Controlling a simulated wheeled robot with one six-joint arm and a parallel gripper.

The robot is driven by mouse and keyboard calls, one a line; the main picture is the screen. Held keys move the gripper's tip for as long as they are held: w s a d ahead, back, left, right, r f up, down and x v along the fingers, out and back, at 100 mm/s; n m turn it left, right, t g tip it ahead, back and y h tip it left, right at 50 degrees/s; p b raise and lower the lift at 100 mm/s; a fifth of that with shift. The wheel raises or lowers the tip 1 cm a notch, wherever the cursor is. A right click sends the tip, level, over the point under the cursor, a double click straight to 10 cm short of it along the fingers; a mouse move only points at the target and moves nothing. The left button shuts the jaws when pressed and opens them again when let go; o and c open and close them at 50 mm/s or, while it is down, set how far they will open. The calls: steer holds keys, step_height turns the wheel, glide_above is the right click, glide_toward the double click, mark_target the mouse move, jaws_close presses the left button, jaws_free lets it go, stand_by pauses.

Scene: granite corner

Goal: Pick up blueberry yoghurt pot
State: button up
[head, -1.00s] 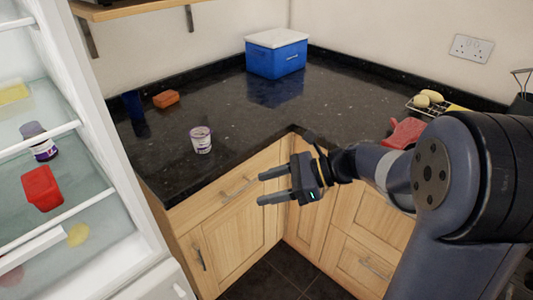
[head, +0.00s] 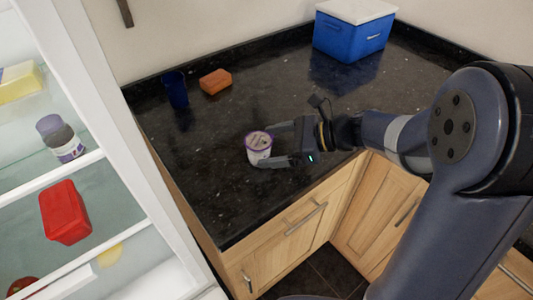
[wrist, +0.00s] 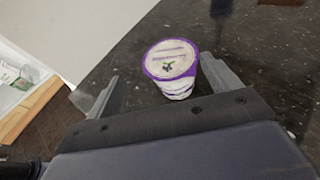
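The blueberry yoghurt pot (head: 258,148) is white with a purple rim and stands upright on the black granite worktop. The wrist view shows its lid with a dark berry picture (wrist: 171,61). My gripper (head: 272,145) is open at the pot's right side, its fingers reaching toward the pot. In the wrist view the pot lies between the two open fingers (wrist: 160,88), nearer the right-hand finger. I cannot tell whether that finger touches it.
A dark blue cup (head: 176,90) and an orange block (head: 215,82) stand behind on the worktop (head: 200,170). A blue cool box (head: 350,38) with a white lid is at the back. The open fridge (head: 150,205) stands at the left, holding a red container (head: 65,212).

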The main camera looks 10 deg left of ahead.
mark_target(258, 143)
steer(key=shift+x, duration=1.9)
steer(key=shift+s+d+f, duration=0.1)
steer(key=shift+c, duration=0.5)
steer(key=c, duration=1)
